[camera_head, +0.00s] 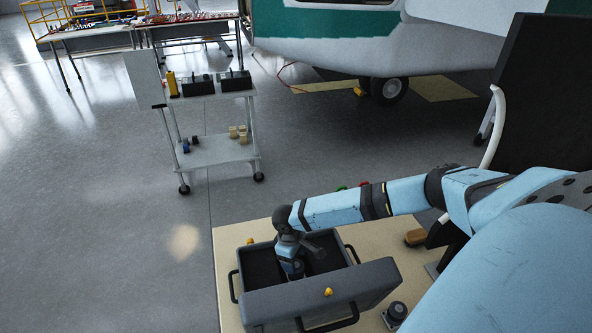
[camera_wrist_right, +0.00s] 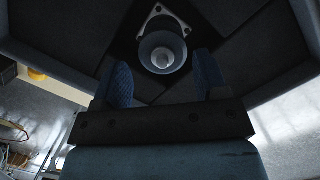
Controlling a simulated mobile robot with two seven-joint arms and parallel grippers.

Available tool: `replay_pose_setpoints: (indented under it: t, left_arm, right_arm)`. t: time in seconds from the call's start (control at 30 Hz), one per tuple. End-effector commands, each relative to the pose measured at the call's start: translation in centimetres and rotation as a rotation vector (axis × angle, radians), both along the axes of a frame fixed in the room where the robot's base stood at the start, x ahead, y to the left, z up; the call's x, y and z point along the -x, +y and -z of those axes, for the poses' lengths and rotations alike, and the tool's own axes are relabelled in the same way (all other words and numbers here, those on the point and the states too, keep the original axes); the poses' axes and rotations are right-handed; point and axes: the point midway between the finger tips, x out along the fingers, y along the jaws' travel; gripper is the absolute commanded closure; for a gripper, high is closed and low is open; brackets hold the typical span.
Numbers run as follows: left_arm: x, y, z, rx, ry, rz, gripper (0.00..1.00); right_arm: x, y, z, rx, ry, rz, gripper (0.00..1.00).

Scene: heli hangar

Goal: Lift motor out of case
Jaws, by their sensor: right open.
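The dark grey case (camera_head: 246,293) stands open on a pale table, with black handles and yellow latches. My right gripper (camera_head: 293,270) reaches down into the case from above; its fingertips are hard to make out there. In the right wrist view, my right gripper (camera_wrist_right: 163,72) is open, with its blue pads apart. The motor (camera_wrist_right: 163,55), a dark round body with a light shaft end and a pale flange, sits in the case's dark interior, ahead of and roughly between the pads. I cannot tell whether they touch it. The motor is hidden in the head view. My left gripper is out of view.
A small dark part (camera_head: 396,312) like a motor stands on the table (camera_head: 228,240) right of the case. A white cart (camera_head: 215,150) with boxes stands beyond on open floor. A helicopter (camera_head: 400,45) and a workbench (camera_head: 140,35) are at the back.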

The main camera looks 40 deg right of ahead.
Motion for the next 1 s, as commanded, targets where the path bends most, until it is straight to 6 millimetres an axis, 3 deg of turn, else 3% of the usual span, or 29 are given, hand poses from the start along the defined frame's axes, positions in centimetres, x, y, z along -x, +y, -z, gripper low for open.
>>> replay_pose_setpoints:
  t: [0.33, 0.63, 0.87, 1.0]
  left_arm:
    - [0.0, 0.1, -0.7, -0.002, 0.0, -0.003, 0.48]
    - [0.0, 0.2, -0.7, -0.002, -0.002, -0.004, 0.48]
    - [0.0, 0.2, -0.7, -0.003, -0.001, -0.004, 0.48]
    - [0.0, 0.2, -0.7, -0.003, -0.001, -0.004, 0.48]
  right_arm:
    - [0.9, 0.1, 4.5, 0.001, 0.003, 0.0, 0.33]
    - [1.0, 0.0, 5.1, -0.001, 0.001, 0.0, 0.33]
    - [1.0, 0.0, 5.0, -0.001, 0.001, 0.0, 0.84]
    - [0.9, 0.0, 5.0, -0.001, 0.0, 0.0, 0.85]
